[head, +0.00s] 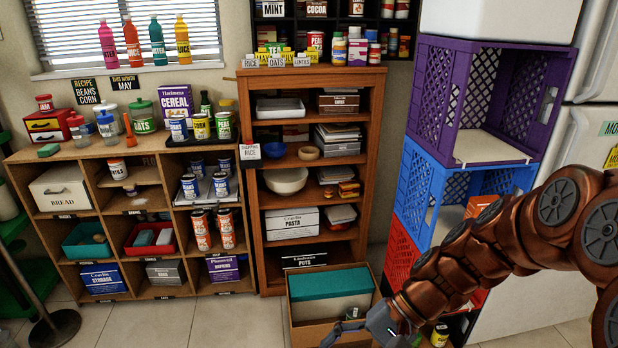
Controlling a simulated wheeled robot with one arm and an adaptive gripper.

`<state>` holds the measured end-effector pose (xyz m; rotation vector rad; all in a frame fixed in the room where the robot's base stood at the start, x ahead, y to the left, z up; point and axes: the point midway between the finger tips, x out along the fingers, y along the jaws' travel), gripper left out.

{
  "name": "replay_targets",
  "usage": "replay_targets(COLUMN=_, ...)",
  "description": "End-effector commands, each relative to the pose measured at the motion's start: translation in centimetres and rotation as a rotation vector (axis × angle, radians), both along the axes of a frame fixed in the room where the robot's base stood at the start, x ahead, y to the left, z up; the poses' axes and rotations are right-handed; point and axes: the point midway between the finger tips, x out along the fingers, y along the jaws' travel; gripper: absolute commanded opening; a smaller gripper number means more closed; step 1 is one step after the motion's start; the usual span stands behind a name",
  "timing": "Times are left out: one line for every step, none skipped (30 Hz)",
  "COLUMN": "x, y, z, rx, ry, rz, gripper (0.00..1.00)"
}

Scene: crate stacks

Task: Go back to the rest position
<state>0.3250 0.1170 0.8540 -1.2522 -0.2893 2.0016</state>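My copper-coloured arm (480,255) reaches in from the right edge and bends down toward the floor. My grey gripper (362,332) is at the bottom centre, low in front of the right side of an open cardboard box (307,331). Its fingers are small and partly cut off by the bottom edge, so I cannot tell whether they are open or shut, or whether they hold anything. A small can (352,313) shows at the box's right side, just behind the gripper.
The stacked purple (437,90), blue (412,190) and red crates (400,253) stand close behind my arm. A wooden shelf (312,72) and a low cubby unit (150,292) line the wall. A post with a round base (55,328) is at left. Floor between is clear.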

Motion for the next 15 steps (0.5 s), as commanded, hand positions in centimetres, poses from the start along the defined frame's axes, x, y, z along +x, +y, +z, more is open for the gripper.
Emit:
replay_targets(x=-1.1, y=-0.1, z=1.7, rx=-0.036, ry=-0.020, rz=0.037, gripper=0.85)
replay_targets(x=-1.7, y=-0.3, z=2.1, rx=-0.059, ry=-0.029, rz=0.058, gripper=0.85)
replay_targets(x=-2.5, y=-0.7, z=2.7, rx=-0.091, ry=-0.043, rz=0.085, gripper=0.85)
replay_targets(x=-3.2, y=-0.9, z=3.2, rx=-0.113, ry=-0.051, rz=0.105, gripper=0.85)
replay_targets(x=-3.8, y=-1.2, z=3.6, rx=-0.136, ry=-0.060, rz=0.125, gripper=0.85)
replay_targets(x=-4.5, y=-1.5, z=4.2, rx=-0.166, ry=-0.073, rz=0.149, gripper=0.85)
replay_targets(x=-5.1, y=-1.8, z=4.7, rx=-0.189, ry=-0.083, rz=0.167, gripper=0.85)
replay_targets(x=-5.6, y=-2.1, z=5.1, rx=-0.213, ry=-0.092, rz=0.185, gripper=0.85)
replay_targets(x=-6.3, y=-2.6, z=5.7, rx=-0.244, ry=-0.104, rz=0.208, gripper=0.85)
replay_targets(x=-6.8, y=-3.0, z=6.2, rx=-0.269, ry=-0.115, rz=0.225, gripper=0.85)
replay_targets(x=-7.3, y=-3.4, z=6.7, rx=-0.293, ry=-0.126, rz=0.241, gripper=0.85)
replay_targets(x=-7.9, y=-4.0, z=7.3, rx=-0.325, ry=-0.140, rz=0.262, gripper=0.85)
replay_targets(x=-8.3, y=-4.4, z=7.8, rx=-0.346, ry=-0.149, rz=0.276, gripper=0.85)
replay_targets(x=-8.7, y=-4.9, z=8.3, rx=-0.371, ry=-0.160, rz=0.291, gripper=0.85)
replay_targets(x=-9.3, y=-5.5, z=8.9, rx=-0.404, ry=-0.175, rz=0.309, gripper=0.85)
